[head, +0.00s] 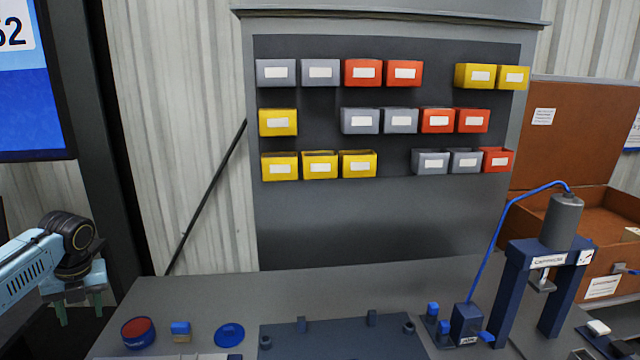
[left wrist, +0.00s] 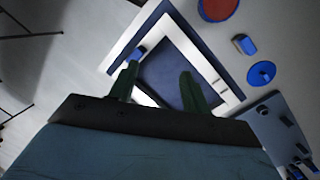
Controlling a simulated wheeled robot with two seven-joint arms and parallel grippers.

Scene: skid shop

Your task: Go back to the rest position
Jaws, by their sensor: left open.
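My left gripper (head: 79,312) is at the far left in the head view, beside the left end of the grey workbench (head: 190,295). Its two green fingers point down and stand apart, with nothing between them. In the left wrist view the open fingers (left wrist: 160,88) show over a white-framed dark blue tray (left wrist: 172,75). My right gripper is not in either view.
On the bench are a blue and red round part (head: 138,332), a small blue and tan block (head: 181,331), a blue disc (head: 229,335), a dark fixture plate (head: 330,342) and a blue press (head: 548,262). Several coloured bins hang on the back panel (head: 330,225).

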